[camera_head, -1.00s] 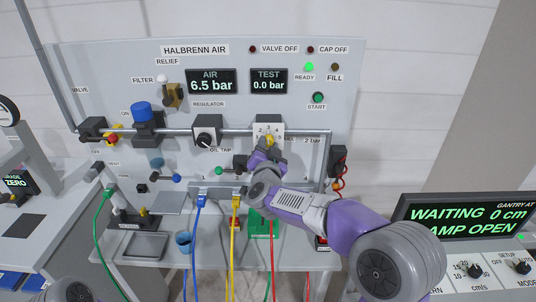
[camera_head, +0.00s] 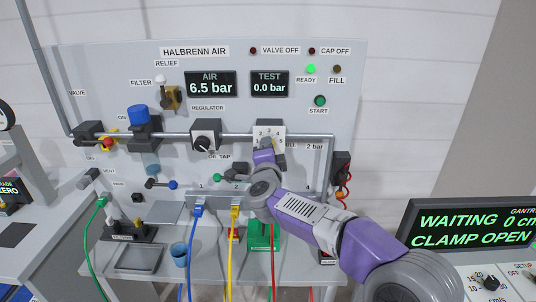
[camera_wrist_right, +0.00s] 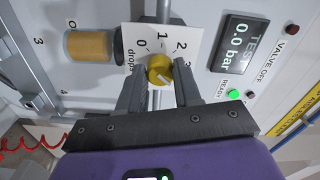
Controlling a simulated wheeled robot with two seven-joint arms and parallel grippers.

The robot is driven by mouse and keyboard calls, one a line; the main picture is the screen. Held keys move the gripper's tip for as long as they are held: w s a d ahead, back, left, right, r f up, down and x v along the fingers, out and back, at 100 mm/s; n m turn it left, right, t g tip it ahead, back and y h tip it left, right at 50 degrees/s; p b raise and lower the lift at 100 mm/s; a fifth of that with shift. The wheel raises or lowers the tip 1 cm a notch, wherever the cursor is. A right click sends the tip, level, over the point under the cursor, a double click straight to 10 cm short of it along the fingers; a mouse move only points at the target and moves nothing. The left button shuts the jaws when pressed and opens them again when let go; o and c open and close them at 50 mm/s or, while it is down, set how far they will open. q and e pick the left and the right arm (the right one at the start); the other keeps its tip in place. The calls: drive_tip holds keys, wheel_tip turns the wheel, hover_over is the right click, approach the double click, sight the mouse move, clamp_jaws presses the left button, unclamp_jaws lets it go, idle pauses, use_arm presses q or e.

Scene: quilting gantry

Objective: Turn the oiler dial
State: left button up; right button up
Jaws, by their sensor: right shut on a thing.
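The oiler dial (camera_wrist_right: 159,70) is a small yellow round knob with a pale pointer line, in front of a white plate (camera_wrist_right: 136,36) marked 0 to 3 and "drops". My right gripper (camera_wrist_right: 158,84) is shut on the dial, one dark finger on each side of it. In the head view my right gripper (camera_head: 264,158) reaches up to the numbered white plate (camera_head: 263,132) below the TEST display, and hides most of the dial. My left gripper is not in view.
A grey pipe (camera_head: 235,136) runs across the panel beside the plate. The regulator knob (camera_head: 205,142) is left of it. The TEST display (camera_head: 269,84) reads 0.0 bar and the AIR display (camera_head: 210,84) 6.5 bar. Coloured hoses, such as the yellow one (camera_head: 234,245), hang below.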

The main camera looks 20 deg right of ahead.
drive_tip(key=shift+m, duration=0.3)
idle(0.4)
drive_tip(key=o, duration=1)
drive_tip(key=shift+o, duration=0.2)
drive_tip(key=shift+s, duration=0.1)
drive_tip(key=v, duration=0.7)
drive_tip(key=shift+s, duration=0.2)
drive_tip(key=shift+a, duration=0.1)
